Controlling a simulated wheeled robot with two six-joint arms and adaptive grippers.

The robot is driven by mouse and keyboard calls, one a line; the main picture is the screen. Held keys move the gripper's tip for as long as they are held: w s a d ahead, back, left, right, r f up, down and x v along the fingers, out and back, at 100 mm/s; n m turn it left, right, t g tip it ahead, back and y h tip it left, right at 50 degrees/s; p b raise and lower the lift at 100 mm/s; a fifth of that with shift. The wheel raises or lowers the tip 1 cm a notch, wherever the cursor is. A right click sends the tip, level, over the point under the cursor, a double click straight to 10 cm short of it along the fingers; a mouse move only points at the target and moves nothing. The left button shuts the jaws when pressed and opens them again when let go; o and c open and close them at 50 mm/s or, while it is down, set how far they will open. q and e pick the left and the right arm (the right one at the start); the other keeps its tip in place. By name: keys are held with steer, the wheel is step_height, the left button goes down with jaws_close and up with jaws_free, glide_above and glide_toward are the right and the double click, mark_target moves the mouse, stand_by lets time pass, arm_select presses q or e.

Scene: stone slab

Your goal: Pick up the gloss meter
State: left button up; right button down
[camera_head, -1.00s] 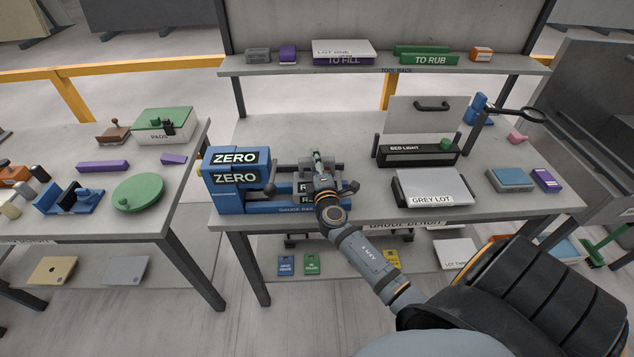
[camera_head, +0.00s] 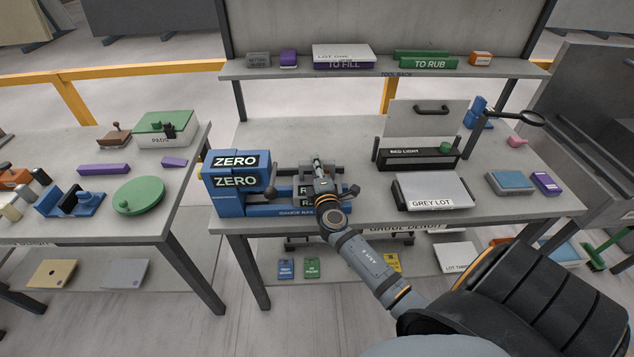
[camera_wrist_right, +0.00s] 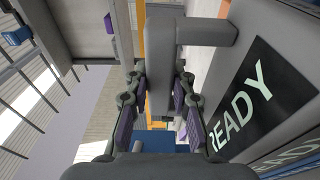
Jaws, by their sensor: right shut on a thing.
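The gloss meter, a grey body with a black READY sign (camera_wrist_right: 250,92), fills the right of the right wrist view. In the head view its signs show only as a cut-off "R" (camera_head: 304,190), with my arm in front of the rest. My right gripper (camera_head: 318,165) is at the device on the gauge bench. In the wrist view its purple-padded fingers (camera_wrist_right: 160,98) are shut on the device's grey handle bar. Whether the device rests on the bench or is lifted, I cannot tell. My left gripper is not in view.
A blue unit with two ZERO signs (camera_head: 236,182) stands directly left of the gripper. A grey lot box (camera_head: 432,190) and a red light unit (camera_head: 415,159) stand to the right. A shelf (camera_head: 290,72) with boxes runs across the back.

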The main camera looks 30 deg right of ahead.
steer(key=shift+r, duration=0.1)
step_height(320, 180, up, 28)
steer(key=p, duration=0.3)
steer(key=shift+p, duration=0.3)
